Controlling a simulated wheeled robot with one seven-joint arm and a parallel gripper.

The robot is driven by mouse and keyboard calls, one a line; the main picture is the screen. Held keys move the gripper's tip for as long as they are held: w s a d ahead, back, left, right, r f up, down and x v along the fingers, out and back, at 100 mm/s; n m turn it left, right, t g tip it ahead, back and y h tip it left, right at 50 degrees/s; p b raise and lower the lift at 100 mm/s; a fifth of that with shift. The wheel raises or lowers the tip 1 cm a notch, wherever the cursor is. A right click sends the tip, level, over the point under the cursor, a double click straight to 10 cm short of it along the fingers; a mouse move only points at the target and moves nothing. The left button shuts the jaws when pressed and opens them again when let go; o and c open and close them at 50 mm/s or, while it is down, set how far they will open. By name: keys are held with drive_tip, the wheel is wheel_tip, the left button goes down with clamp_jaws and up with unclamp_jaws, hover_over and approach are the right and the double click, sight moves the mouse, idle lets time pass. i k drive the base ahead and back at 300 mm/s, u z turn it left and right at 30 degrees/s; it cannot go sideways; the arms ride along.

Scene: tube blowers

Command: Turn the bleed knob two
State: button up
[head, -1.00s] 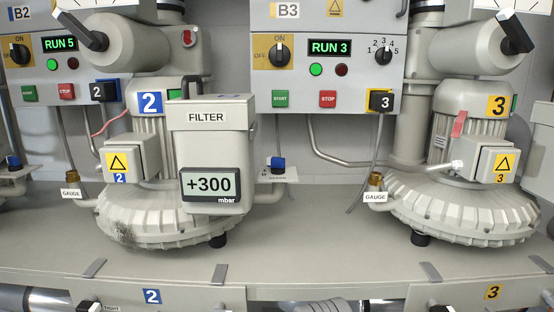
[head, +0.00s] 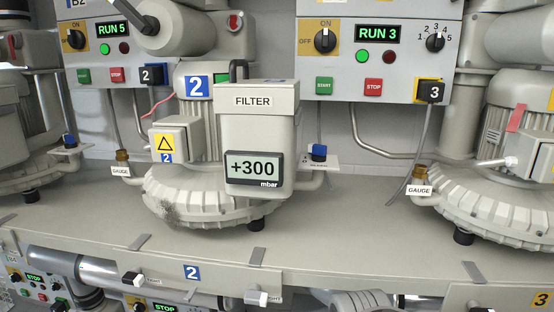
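Blower two (head: 205,203) stands on the grey shelf, marked by a blue "2" plate on its motor. A small blue knob (head: 319,151) sits on a white plate (head: 322,164) at the pipe to the right of its filter. The lettering on that plate is too small to read, so I cannot confirm it as the bleed knob. The filter housing (head: 253,125) stands in front of the blower, with a display (head: 252,168) reading +300 mbar. My gripper is not in view.
Control box B2 (head: 100,58) shows RUN 5, the box to its right (head: 345,62) RUN 3. Blower three (head: 500,190) stands at right. Gauge fittings (head: 419,174) rise beside the blowers. The shelf (head: 345,225) is clear between them. Another blue knob (head: 69,140) shows at far left.

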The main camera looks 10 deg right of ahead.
sight(317, 151)
drive_tip(key=u, duration=1.4)
drive_tip(key=k, duration=0.7)
drive_tip(key=z, duration=0.15)
